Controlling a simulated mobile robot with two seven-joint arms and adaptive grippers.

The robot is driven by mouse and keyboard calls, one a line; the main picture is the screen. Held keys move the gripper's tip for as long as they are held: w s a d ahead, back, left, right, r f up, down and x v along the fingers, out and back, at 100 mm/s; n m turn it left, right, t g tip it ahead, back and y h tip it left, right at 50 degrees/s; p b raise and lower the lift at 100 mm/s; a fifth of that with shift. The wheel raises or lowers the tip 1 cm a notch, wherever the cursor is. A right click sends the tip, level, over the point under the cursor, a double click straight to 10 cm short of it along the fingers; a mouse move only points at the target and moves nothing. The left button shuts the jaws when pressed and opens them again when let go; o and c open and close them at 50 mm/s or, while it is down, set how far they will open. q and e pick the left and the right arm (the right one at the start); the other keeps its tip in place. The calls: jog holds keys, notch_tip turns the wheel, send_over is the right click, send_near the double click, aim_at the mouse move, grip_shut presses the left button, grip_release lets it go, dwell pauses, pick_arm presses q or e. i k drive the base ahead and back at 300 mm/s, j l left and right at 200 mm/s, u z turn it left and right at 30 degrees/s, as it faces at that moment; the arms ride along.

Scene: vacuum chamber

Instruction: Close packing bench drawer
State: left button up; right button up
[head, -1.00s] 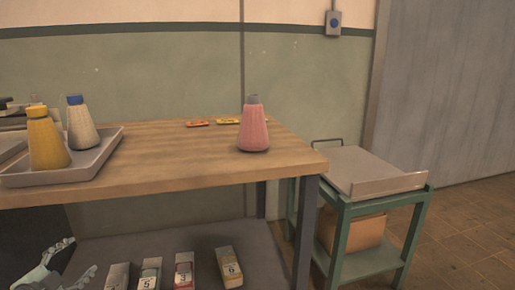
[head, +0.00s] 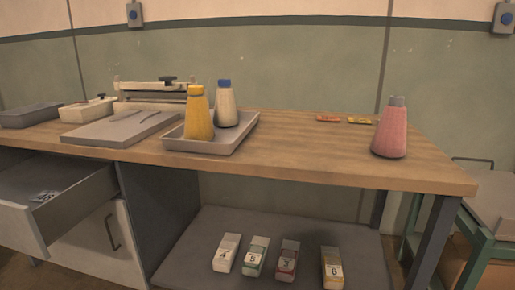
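The packing bench (head: 300,160) has a wooden top and fills most of the head view. Its grey drawer (head: 78,214) sticks out at the left, under the bench top, and stands open. A small dark item with light marks (head: 45,196) lies inside the drawer. Below the drawer is a pale cabinet door (head: 100,245) with a dark handle (head: 112,232). Neither of my grippers shows in the head view now.
On the bench stand a tray (head: 240,146) with a yellow bottle (head: 199,118) and a white bottle (head: 226,106), a pink bottle (head: 390,130) and a sealing device (head: 165,92). Several small boxes (head: 289,262) stand on the lower shelf. A green cart (head: 480,262) is at the right.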

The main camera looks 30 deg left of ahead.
aim_at(85, 185)
jog(key=u, duration=2.65)
